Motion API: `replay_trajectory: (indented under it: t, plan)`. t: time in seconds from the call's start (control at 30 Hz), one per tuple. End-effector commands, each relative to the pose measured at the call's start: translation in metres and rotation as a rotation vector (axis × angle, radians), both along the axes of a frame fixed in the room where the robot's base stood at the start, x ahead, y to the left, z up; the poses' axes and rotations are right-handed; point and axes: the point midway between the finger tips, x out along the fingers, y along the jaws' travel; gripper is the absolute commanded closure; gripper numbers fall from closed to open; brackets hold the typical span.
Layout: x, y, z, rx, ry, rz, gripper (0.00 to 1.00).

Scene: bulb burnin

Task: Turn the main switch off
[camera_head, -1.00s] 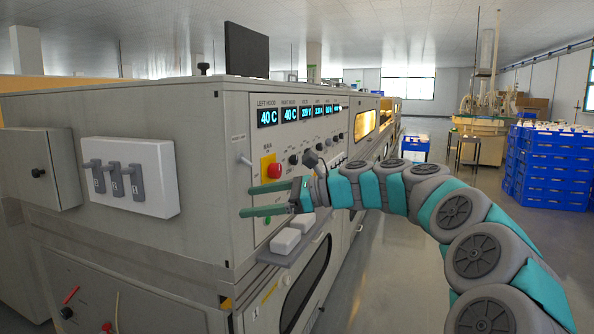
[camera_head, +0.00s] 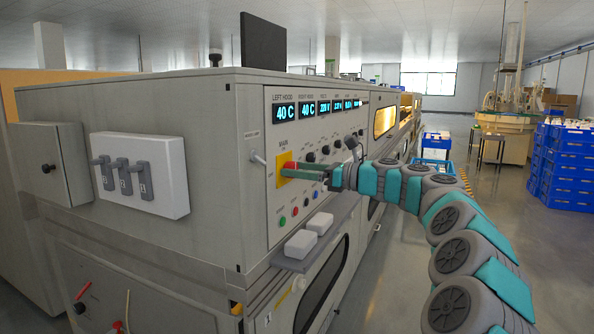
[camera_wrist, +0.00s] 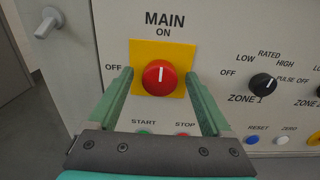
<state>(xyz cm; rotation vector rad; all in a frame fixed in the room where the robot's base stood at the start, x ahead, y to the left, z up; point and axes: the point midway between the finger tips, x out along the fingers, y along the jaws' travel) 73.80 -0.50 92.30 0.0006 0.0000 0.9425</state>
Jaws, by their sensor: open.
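The main switch (camera_wrist: 160,77) is a round red knob on a yellow plate (camera_wrist: 180,48) on the grey control panel. In the wrist view its white mark points up to ON, and OFF is printed to its left. My gripper (camera_wrist: 160,90) is open, with one green finger on each side of the knob; I cannot tell whether they touch it. In the head view my gripper (camera_head: 302,172) is at the yellow plate (camera_head: 283,162) and covers much of the knob.
A zone knob (camera_wrist: 262,85) is right of the main switch, with START (camera_wrist: 144,133) and STOP buttons below. A metal handle (camera_head: 258,159) sticks out left of the plate. White blocks (camera_head: 301,243) rest on a ledge below. A lever box (camera_head: 165,175) is on the side wall.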

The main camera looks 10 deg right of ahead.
Motion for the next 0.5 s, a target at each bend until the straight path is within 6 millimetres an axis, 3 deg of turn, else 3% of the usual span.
replay_trajectory:
  t: [0.3,0.5]
  plan:
    - [0.0041,0.0054,-0.0002,0.0,0.0,0.0,0.17]
    - [0.0042,0.0054,-0.0005,-0.001,0.001,0.0,0.38]
